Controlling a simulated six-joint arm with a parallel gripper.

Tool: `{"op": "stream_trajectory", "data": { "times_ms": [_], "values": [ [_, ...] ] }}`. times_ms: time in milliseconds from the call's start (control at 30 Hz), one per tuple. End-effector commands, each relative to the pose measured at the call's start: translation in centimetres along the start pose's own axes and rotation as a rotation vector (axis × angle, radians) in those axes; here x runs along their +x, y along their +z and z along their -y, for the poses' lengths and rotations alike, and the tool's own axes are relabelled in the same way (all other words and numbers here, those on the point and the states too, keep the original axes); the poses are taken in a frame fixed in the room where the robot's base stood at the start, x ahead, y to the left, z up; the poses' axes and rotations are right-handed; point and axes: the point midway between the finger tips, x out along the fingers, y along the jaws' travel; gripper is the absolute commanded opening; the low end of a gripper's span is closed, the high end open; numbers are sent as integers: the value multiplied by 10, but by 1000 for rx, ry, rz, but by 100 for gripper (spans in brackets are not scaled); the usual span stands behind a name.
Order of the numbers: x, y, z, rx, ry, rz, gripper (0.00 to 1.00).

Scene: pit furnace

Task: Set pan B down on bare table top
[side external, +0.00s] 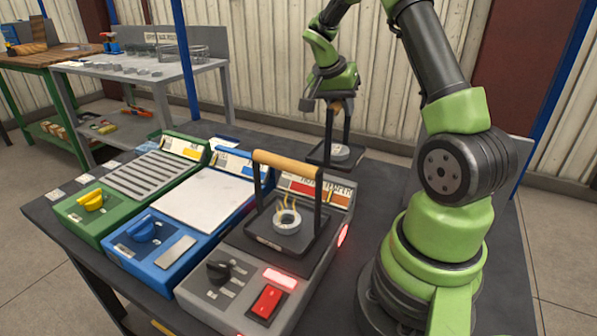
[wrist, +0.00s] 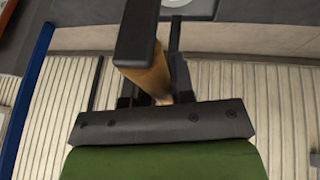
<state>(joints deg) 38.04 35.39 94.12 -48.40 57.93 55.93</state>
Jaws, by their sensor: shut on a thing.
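My gripper (side external: 337,103) is shut on the wooden handle of a dark pan (side external: 322,158) at the back of the table. The pan hangs level below the handle on two black uprights, with a round grey piece (side external: 340,151) in it. I cannot tell whether its base touches the table top (side external: 385,185). No letter shows on it. In the wrist view the wooden handle (wrist: 155,75) lies between the jaws (wrist: 155,92). A second dark pan (side external: 262,240) with a wooden handle stands on the grey heater, holding a steaming metal ring (side external: 287,221).
The grey heater (side external: 225,275) has a lit red switch. A blue unit (side external: 150,270) with a white plate and a green unit (side external: 90,220) with a slatted top stand left of it. Bare table shows between the grey heater and my base.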

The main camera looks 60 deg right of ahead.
Motion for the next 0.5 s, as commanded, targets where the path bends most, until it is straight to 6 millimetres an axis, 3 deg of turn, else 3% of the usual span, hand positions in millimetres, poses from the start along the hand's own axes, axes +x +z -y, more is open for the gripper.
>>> {"op": "stream_trajectory", "data": {
  "times_ms": [100,500],
  "values": [
    [21,9,5,-4,2,2,0],
    [65,28,14,-6,0,2,0]
  ]
}}
